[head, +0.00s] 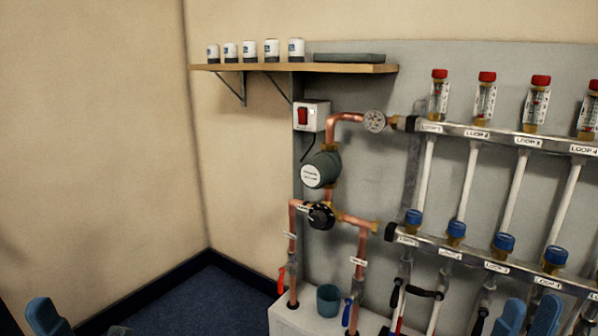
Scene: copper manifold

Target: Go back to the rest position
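My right gripper (531,312) shows at the bottom right, with two blue fingers standing a little apart and nothing seen between them. It is in front of the lower part of the manifold. My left gripper (84,323) shows at the bottom left corner. Its two blue fingers are wide apart, with no object between them. The lower parts of both grippers are cut off by the frame edge. The copper manifold (345,217) is on the grey wall panel, with a green pump (322,169), a gauge (375,121) and labelled loop bars.
A wooden shelf (340,69) holds several small white containers and a flat grey-green tray (348,57). A red switch box (311,116) is below it. A teal cup (328,300) stands on a white ledge (285,318). The blue floor (190,305) at left is clear.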

